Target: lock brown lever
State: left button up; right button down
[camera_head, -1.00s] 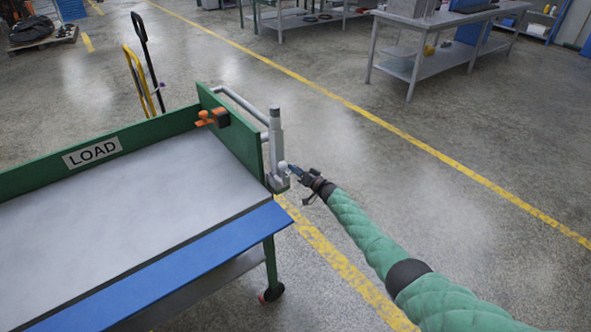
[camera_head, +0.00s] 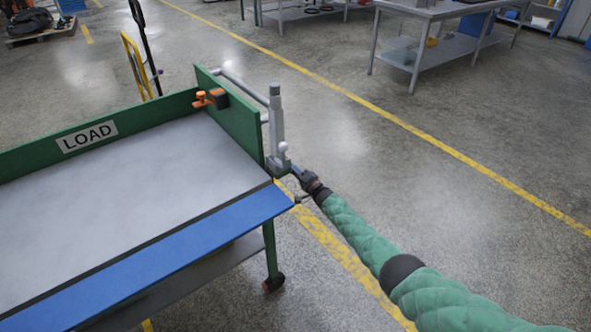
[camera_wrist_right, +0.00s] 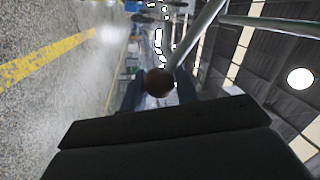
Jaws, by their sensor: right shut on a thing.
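In the right wrist view a brown ball knob (camera_wrist_right: 159,82) of the brown lever sits between the dark fingers of my right gripper (camera_wrist_right: 160,92), which is shut on it. The lever's shaft is hidden behind the knob and the fingers. In the head view my right gripper (camera_head: 297,171) is at the cart's right end corner, just below and right of a pale ball (camera_head: 283,147) on a grey upright fitting (camera_head: 276,115). The held knob cannot be made out there. My left gripper is not in view.
The green cart (camera_head: 232,118) has a LOAD sign, a grey top, a blue front strip (camera_head: 150,262) and an orange-and-black clamp (camera_head: 212,98). A grey handle bar (camera_head: 243,86) runs along its end. Open floor lies right of the cart; workbenches (camera_head: 440,35) stand far behind.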

jog(key=shift+s+a+f+m, duration=0.1)
jog(key=shift+s+f+m, duration=0.05)
jog(key=shift+f+m, duration=0.2)
jog(key=shift+s+f, duration=0.1)
jog(key=c, duration=1.1)
grip_release()
jog(key=shift+s+d, duration=0.35)
jog(key=shift+d, duration=0.05)
jog(key=v, duration=0.6)
jog(key=shift+s, duration=0.25)
